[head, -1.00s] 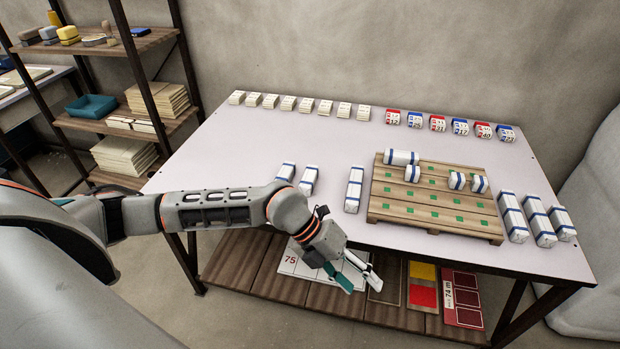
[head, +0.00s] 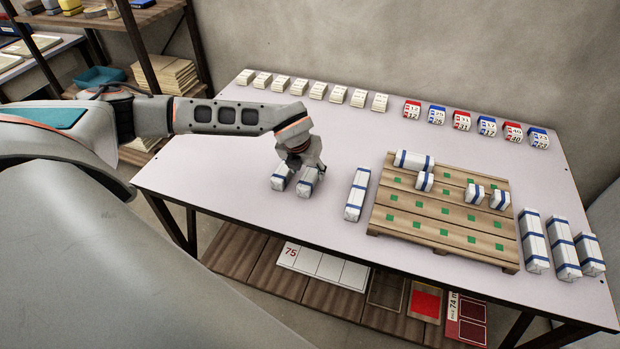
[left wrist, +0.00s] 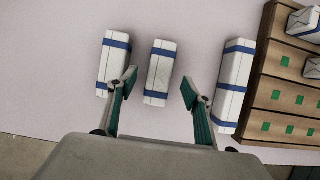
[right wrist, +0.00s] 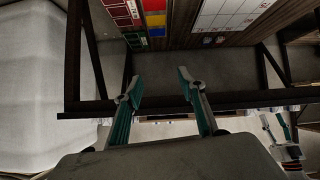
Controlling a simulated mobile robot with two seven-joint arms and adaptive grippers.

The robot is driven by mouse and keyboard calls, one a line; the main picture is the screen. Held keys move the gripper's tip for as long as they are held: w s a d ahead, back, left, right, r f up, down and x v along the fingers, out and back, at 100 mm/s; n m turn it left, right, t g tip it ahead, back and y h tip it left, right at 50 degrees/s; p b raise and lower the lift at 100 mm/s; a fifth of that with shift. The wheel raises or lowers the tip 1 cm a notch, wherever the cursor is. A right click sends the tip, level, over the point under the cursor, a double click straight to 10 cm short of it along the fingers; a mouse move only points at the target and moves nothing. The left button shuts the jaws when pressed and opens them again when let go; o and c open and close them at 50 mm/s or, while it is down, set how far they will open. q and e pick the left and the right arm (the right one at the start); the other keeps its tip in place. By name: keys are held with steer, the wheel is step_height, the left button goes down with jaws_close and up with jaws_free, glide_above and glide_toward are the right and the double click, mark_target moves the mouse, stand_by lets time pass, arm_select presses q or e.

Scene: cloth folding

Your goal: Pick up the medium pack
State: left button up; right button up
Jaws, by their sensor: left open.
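Three white packs with blue bands lie left of the pallet. In the head view they are the left pack (head: 281,177), the middle pack (head: 307,184) and the longer right pack (head: 357,194). My left gripper (head: 301,164) is above the left and middle packs and hides part of them. In the left wrist view my open left gripper (left wrist: 160,80) has the middle pack (left wrist: 159,72) ahead between its fingers, not gripped. The left pack (left wrist: 114,64) and right pack (left wrist: 235,86) lie outside the fingers. My right gripper (right wrist: 158,82) is open and empty in the right wrist view.
A wooden pallet (head: 411,218) with green squares carries several small packs and stands right of the long pack. More packs (head: 563,250) stand at the table's right end. White blocks and numbered red and blue blocks (head: 462,121) line the back edge.

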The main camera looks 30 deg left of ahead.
mark_target(309, 175)
arm_select(q)
steer(key=shift+x, duration=2.3)
steer(key=shift+f, duration=0.25)
steer(key=shift+c, duration=0.4)
steer(key=c, duration=1.2)
